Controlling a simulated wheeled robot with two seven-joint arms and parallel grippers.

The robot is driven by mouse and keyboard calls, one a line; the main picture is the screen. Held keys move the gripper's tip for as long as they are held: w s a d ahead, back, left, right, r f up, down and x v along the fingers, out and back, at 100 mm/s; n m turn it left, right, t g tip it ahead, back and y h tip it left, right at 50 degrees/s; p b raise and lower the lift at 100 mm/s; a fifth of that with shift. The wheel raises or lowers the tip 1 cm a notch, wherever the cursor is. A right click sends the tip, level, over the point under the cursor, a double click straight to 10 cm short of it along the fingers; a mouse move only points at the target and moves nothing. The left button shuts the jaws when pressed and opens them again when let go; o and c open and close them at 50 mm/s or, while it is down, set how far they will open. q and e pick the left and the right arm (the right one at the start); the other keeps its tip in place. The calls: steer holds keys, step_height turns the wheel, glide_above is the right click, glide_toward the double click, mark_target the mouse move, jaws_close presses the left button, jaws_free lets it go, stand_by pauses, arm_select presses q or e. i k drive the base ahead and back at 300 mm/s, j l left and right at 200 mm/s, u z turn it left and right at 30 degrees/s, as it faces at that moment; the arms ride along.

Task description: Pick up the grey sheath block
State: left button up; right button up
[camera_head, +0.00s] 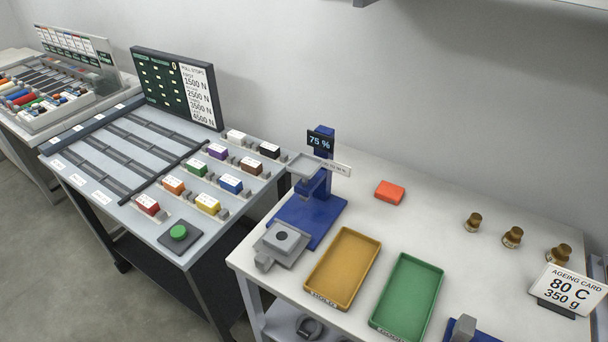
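I cannot pick out a loose block that is plainly the grey sheath block. A grey square block with a dark round spot on top (282,238) sits at the left edge of the white table, in front of the blue stand. Small grey pieces sit beside the coloured blocks on the left bench, such as the one by the yellow block (207,204). A grey upright piece (464,327) on a blue base is cut off at the bottom edge. Neither of my grippers is in view.
The blue stand (322,205) has a "75 %" display. A yellow tray (343,268) and a green tray (408,297) look empty. An orange-red block (390,191), several brass weights (512,238) and an ageing card (570,289) stand on the white table. Its middle is clear.

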mark_target(280, 238)
steer(key=z, duration=1.65)
steer(key=k+j, duration=0.2)
steer(key=k, duration=0.2)
steer(key=k+j, duration=0.2)
steer(key=k, duration=0.15)
